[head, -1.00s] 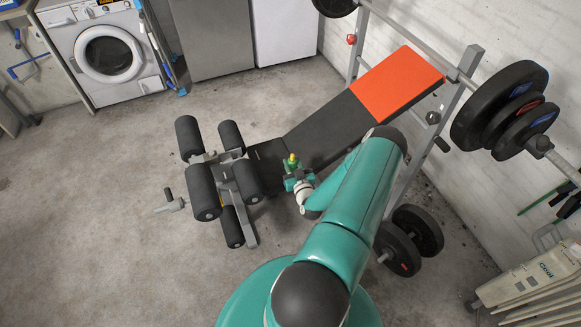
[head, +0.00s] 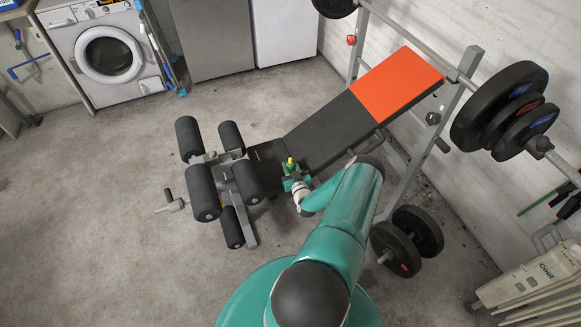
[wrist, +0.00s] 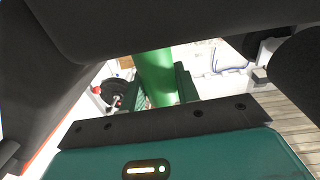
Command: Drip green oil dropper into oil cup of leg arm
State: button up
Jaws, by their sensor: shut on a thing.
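My gripper (head: 293,179) is shut on the green oil dropper (wrist: 157,75), whose green body stands between the fingers in the wrist view. The dropper's yellow top (head: 290,161) points up in the head view. My gripper is beside the bench's leg end, just right of the leg arm (head: 217,178) with its black foam rollers. I cannot make out the oil cup in either view. The dropper's lower end is hidden. Large dark padded shapes (wrist: 170,25) loom close across the top of the wrist view.
The black and orange bench pad (head: 325,130) runs up to the right. A barbell with black plates (head: 497,108) sits on its rack, and more plates (head: 395,250) are low on the right. A washing machine (head: 105,50) stands at the back left. The left floor is clear.

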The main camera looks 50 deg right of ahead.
jog(key=shift+f, duration=0.15)
jog(key=o, duration=1)
jog(key=shift+o, duration=0.2)
